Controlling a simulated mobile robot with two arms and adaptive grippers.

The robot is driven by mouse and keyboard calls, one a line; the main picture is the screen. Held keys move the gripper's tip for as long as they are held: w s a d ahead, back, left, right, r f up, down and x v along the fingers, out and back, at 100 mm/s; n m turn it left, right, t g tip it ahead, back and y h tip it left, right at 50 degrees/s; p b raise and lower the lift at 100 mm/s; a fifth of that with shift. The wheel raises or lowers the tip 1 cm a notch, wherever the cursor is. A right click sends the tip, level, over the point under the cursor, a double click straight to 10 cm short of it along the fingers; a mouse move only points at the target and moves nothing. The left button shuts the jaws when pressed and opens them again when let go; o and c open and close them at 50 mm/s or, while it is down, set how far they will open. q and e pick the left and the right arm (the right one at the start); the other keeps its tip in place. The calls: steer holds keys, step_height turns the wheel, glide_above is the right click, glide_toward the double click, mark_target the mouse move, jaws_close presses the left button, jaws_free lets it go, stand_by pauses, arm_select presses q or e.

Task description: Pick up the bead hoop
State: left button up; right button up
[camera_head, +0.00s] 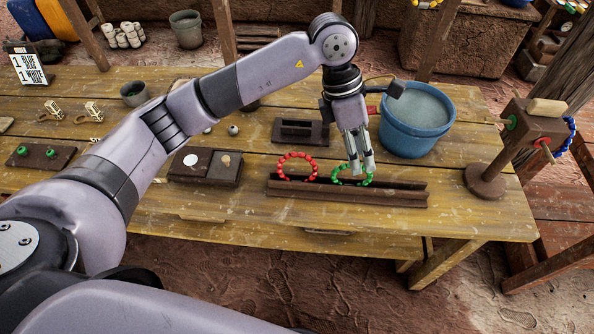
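A red bead hoop (281,166) stands upright in the long dark wooden rack (345,197) near the front edge of the table. A green bead hoop (337,180) stands in the same rack to its right. My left gripper (362,171) points down at the green hoop, with its fingertips at the hoop's upper right part. Its two fingers show a gap between them and partly cover the hoop. Whether they touch the beads I cannot tell. My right gripper is out of view.
A blue bucket (415,132) stands close to the right of my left gripper. A wooden stand (531,131) with blue beads is at the table's right end. A dark two-part tray (205,168) lies left of the rack, and a dark block (301,133) behind it.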

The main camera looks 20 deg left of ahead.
arm_select(q)
steer(key=w+a+r+y, duration=0.1)
steer(key=w+a+y, duration=0.25)
steer(key=a, duration=0.45)
steer(key=p, duration=0.4)
glide_above(314, 175)
step_height(314, 175, down, 12)
steer(key=shift+n+t+y, duration=0.3)
steer(key=shift+y, duration=0.15)
steer(key=f+p, duration=0.1)
steer(key=f, duration=0.3)
steer(key=shift+s+f+p, duration=0.2)
steer(key=shift+f+p, duration=0.1)
steer(key=shift+p, duration=0.1)
steer(key=shift+w+a+f, duration=0.15)
steer(key=shift+a+f, duration=0.05)
steer(key=shift+d+r, duration=0.15)
steer(key=shift+d, duration=0.1)
steer(key=shift+c, duration=1.1)
jaws_close()
